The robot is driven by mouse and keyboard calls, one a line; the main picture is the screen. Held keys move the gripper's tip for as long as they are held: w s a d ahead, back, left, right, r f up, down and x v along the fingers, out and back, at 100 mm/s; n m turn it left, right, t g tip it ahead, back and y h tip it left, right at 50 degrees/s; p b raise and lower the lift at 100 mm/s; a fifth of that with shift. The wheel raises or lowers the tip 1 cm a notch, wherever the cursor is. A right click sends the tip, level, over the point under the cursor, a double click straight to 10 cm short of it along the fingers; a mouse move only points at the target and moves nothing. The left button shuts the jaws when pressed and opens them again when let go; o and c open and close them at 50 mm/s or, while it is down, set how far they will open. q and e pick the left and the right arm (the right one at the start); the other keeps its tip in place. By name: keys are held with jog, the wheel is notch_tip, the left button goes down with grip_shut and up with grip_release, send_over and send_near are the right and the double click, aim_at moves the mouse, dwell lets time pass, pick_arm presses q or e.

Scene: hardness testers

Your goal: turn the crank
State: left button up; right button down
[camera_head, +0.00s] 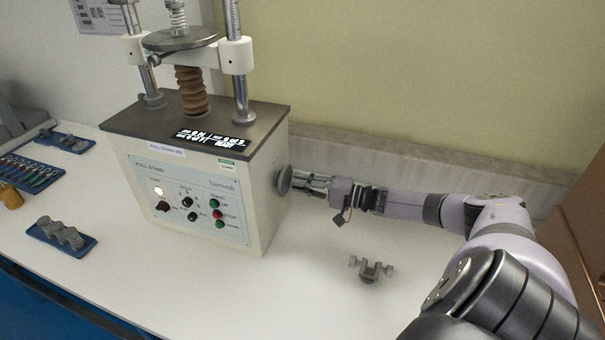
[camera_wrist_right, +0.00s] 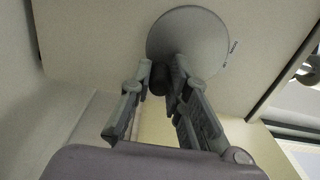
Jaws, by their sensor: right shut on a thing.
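The crank (camera_head: 284,180) is a grey round disc on the right side wall of the cream tester (camera_head: 270,215). In the right wrist view the crank disc (camera_wrist_right: 190,40) fills the top middle, with a dark knob (camera_wrist_right: 160,78) sticking out from it. My right gripper (camera_head: 303,182) reaches the crank from the right. In the right wrist view its fingers (camera_wrist_right: 162,82) are on both sides of the knob, shut on it. The fingertips partly hide the knob. My left gripper is not in view.
A grey metal clamp piece (camera_head: 371,268) lies on the white table (camera_head: 310,300) below my right arm. Blue trays with grey parts (camera_head: 62,236) and tools (camera_head: 30,173) are on the left. A wall stands close behind; a brown panel (camera_head: 580,220) is at the right.

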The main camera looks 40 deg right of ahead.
jog(key=shift+s+a+f+m, duration=0.1)
jog(key=shift+a+f+m, duration=0.05)
jog(key=shift+m, duration=0.4)
jog(key=shift+s+a+f+m, duration=0.1)
jog(key=shift+a+f+m, duration=0.05)
jog(key=shift+m, duration=0.4)
jog(key=c, duration=1.5)
grip_release()
jog(key=shift+s+d, duration=0.1)
jog(key=shift+d, duration=0.05)
jog(key=v, duration=1.1)
jog(key=shift+s+d+r, duration=0.1)
jog(key=shift+s+d, duration=0.05)
jog(key=shift+s, duration=0.1)
